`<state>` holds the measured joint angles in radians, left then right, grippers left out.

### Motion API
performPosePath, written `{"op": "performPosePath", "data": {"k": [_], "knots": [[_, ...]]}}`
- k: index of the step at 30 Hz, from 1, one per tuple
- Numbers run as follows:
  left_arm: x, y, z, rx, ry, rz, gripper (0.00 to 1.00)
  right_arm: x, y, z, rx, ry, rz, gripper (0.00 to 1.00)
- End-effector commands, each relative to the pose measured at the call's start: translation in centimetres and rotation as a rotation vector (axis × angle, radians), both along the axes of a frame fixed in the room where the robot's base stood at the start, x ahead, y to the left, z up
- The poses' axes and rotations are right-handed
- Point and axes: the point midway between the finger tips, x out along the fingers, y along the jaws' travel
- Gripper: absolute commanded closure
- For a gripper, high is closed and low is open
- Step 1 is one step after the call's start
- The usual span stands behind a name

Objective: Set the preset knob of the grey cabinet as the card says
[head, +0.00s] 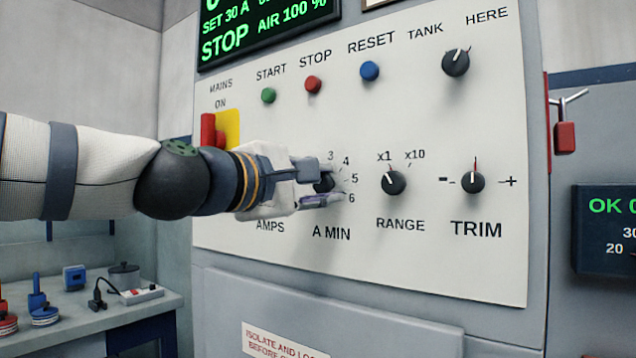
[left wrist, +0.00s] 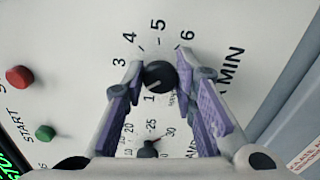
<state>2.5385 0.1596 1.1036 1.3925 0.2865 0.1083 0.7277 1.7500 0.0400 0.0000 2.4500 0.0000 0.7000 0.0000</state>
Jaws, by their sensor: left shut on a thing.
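A black round knob (head: 322,184) above the label A MIN sits on the pale panel (head: 420,270) of the grey cabinet, inside a scale of numbers. My left gripper (head: 331,184) is shut on this knob, one finger on either side. The left wrist view shows the knob (left wrist: 159,74) between the fingertips (left wrist: 162,78); its pale pointer line seems to point towards the 1. No knob in view is labelled preset. A framed edge (head: 380,3) at the top of the head view is cut off, and no card text is readable. My right gripper is not in view.
RANGE knob (head: 393,182), TRIM knob (head: 473,182) and TANK knob (head: 456,63) are on the panel. The AMPS knob (left wrist: 147,149) is hidden behind my gripper in the head view. A red mains handle (head: 208,130) is close to my left arm.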

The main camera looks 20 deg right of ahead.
Motion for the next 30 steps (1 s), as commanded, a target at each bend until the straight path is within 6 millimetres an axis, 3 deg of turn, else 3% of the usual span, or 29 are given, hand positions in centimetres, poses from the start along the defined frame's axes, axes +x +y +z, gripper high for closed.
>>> {"op": "performPosePath", "data": {"k": [30], "knots": [[0.08,0.03,-0.34,0.59,-0.755,-0.001,1.0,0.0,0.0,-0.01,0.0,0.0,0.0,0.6]]}}
